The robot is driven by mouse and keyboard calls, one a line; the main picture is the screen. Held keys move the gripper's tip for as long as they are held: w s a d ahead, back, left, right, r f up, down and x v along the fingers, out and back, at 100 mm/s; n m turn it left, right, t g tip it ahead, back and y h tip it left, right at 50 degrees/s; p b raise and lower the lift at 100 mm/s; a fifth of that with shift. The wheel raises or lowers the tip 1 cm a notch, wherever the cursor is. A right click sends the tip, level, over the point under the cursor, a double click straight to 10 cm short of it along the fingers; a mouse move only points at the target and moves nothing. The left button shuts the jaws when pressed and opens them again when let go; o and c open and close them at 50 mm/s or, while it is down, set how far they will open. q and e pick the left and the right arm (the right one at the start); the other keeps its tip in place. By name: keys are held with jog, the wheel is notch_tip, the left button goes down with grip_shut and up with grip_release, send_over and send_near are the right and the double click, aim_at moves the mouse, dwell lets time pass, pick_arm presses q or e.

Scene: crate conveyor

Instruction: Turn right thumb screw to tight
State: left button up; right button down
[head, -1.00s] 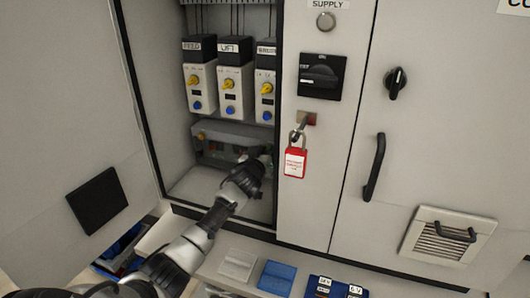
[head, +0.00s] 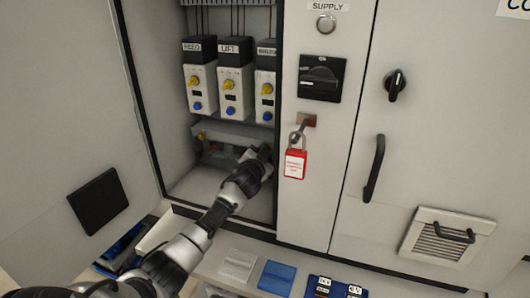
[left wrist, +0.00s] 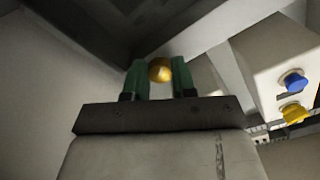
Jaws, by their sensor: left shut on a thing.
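The right thumb screw is a round brass knob (left wrist: 160,70), seen in the left wrist view between the two green fingers of my left gripper (left wrist: 160,80). The gripper is shut on it. In the head view my left gripper (head: 264,153) reaches into the open cabinet, at the right end of a low grey unit (head: 235,132). There the gripper hides the right screw. How tight the right screw is cannot be seen. My right gripper is not in view.
Several modules with yellow and blue knobs (head: 231,92) stand above the unit. The cabinet's side post is close on the right, with a red padlock (head: 295,164) and a black switch (head: 321,77). A blue tray (head: 277,278) lies below in front.

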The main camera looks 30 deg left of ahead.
pick_arm(q)
jog(key=shift+m+p, duration=2.3)
jog(key=shift+m, duration=11.1)
jog(key=shift+d, duration=0.1)
jog(key=o, duration=0.9)
jog(key=shift+s, duration=0.1)
